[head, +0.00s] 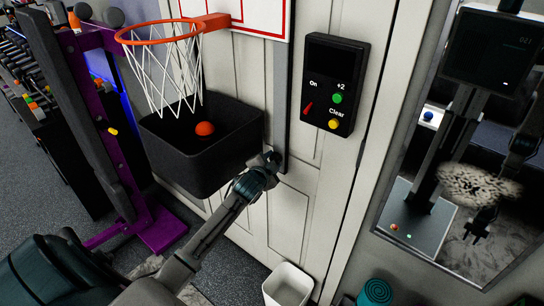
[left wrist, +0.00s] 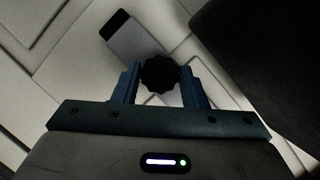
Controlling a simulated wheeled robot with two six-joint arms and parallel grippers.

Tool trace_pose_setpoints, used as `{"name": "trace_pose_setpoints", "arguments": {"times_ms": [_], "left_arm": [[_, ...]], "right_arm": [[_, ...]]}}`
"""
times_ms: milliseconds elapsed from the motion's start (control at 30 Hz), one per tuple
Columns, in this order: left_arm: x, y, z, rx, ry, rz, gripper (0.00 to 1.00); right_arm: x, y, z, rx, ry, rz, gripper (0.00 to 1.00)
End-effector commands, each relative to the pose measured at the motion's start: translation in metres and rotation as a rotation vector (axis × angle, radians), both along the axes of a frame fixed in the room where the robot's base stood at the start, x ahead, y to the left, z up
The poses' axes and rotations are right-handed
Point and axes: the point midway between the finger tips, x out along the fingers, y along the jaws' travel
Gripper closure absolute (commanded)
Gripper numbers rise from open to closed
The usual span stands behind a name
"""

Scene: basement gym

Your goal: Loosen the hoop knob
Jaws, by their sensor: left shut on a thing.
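The hoop knob (left wrist: 160,73) is black and scalloped, at the lower end of a grey rail (left wrist: 135,40) against the white panelled door. The rail also shows in the head view (head: 283,110), hanging below the hoop's backboard. My left gripper (head: 272,160) reaches in from the lower left to the rail's bottom end. In the left wrist view its two blue fingers (left wrist: 160,85) sit on either side of the knob and are shut on it. In the head view the gripper hides the knob. My right gripper is not directly in view.
An orange hoop (head: 160,32) with white net hangs above a black bin (head: 200,170) holding an orange ball (head: 205,128), close left of my gripper. A black control box (head: 335,85) is on the door at right. A white basket (head: 288,287) stands below; a mirror (head: 400,190) is farther right.

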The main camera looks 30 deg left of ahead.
Motion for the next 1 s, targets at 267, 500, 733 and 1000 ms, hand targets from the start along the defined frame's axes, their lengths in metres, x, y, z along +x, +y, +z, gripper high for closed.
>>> {"name": "trace_pose_setpoints", "arguments": {"times_ms": [267,500,733,1000], "left_arm": [[-0.0005,0.0005,-0.0004,-0.069,0.008,0.000,0.84],[-0.0005,0.0004,-0.0014,-0.080,0.009,0.001,0.84],[-0.0004,0.0003,-0.0016,-0.080,0.009,0.001,0.59],[-0.0001,0.0003,-0.0006,-0.078,0.008,0.000,0.40]], "right_arm": [[0.0001,0.0001,0.0103,0.000,0.001,0.000,0.64],[0.0002,0.0000,0.0106,0.000,0.001,0.000,0.64],[0.0004,-0.0001,0.0105,0.000,0.001,0.000,0.64],[0.0005,-0.0002,0.0105,0.000,0.001,0.000,0.64]]}}
